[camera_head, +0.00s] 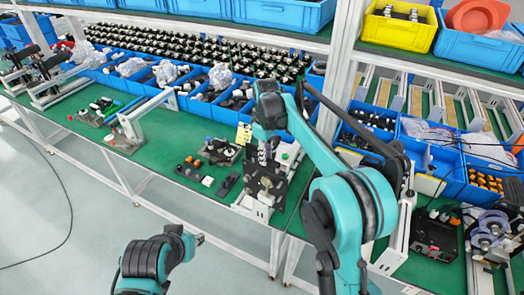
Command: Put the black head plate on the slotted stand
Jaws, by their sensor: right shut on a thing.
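My right arm reaches over the green bench, and its gripper (264,158) points down, shut on a small dark piece that I take to be the black head plate. The piece is mostly hidden by the fingers and blends with the dark fixture below. That fixture, which looks like the slotted stand (265,187), is black on a pale base at the bench's front edge. The gripper is right above it; I cannot tell whether the plate touches it. My left arm shows at the bottom left, away from the bench; its gripper is not clearly seen.
Loose black parts (228,185) and a small fixture (221,151) lie left of the stand. Blue bins (203,108) line the back. A white upright post (340,70) stands behind my right arm. Another black device (436,232) sits at the right.

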